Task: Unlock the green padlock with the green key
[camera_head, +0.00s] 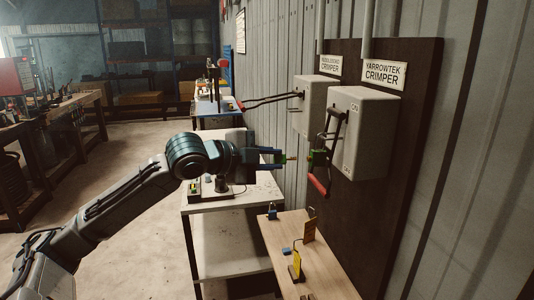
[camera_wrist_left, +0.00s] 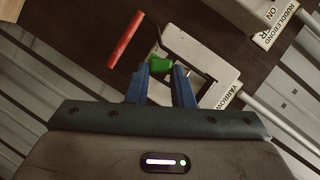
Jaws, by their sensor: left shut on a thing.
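My left gripper (camera_head: 282,158) reaches in from the left, its blue fingers pointing right. It is shut on the green key (camera_head: 284,157), whose brass tip sticks out to the right. The green padlock (camera_head: 318,157) hangs at the lever of the Yarrowtek crimper box (camera_head: 362,130). A small gap shows between key tip and padlock in the head view. In the left wrist view a green shape (camera_wrist_left: 161,63) lies at the fingertips; I cannot tell how much is padlock or key. My right gripper is not in view.
A red handle (camera_head: 318,185) hangs below the padlock. The Ruddlebond crimper box (camera_head: 312,105) with its long lever is to the left on the dark board (camera_head: 405,190).

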